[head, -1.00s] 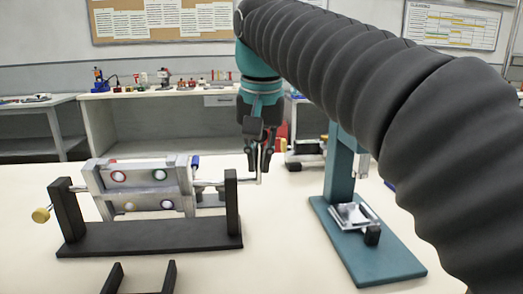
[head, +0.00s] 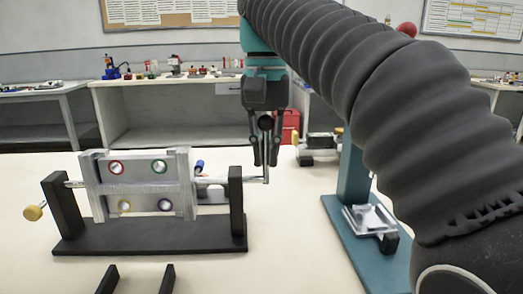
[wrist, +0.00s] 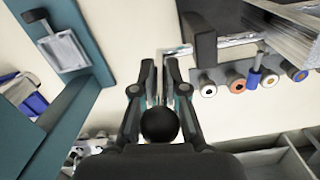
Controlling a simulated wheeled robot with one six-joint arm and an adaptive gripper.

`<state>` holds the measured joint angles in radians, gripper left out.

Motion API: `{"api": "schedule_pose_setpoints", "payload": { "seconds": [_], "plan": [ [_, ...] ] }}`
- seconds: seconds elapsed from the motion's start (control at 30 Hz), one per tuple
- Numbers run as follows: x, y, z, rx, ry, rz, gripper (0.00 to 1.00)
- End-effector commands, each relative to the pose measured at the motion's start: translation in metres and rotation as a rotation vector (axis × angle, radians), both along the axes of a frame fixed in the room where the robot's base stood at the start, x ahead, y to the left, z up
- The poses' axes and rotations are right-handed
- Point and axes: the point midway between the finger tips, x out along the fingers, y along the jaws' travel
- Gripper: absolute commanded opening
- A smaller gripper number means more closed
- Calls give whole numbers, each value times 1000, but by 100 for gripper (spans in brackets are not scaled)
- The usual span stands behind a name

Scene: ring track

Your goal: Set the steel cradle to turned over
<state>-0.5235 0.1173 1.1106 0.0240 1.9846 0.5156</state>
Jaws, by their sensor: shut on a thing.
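The steel cradle (head: 138,190) is a silver frame on a shaft between two posts of a black stand (head: 150,235) at the left of the head view. A yellow knob (head: 33,213) sits at the left shaft end. At the right end the shaft meets an upright crank arm (head: 266,172). My gripper (head: 265,160) points down and is shut on the crank. The wrist view also shows my gripper (wrist: 157,75), with a black ball (wrist: 160,125) between its fingers.
A teal stand (head: 358,240) with a small metal plate (head: 370,219) is to the right. A black fork-like holder (head: 138,280) is in front. Behind the cradle a blue-ended piece (head: 200,166) partly shows. Pale table is free between the stands.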

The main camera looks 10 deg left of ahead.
Motion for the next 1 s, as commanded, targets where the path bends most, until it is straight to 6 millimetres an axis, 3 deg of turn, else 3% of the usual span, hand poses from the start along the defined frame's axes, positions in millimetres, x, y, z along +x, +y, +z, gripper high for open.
{"api": "schedule_pose_setpoints", "payload": {
  "seconds": [0.37,0.4,0.47,0.5,1.0],
  "plan": [
    [1,-1,-1,0,3,-2,0],
    [2,-1,-1,0,3,-3,19],
    [2,-1,-1,0,4,-3,34],
    [1,-1,-1,0,3,-4,37],
    [0,-1,0,1,-1,-1,37]
  ]
}}
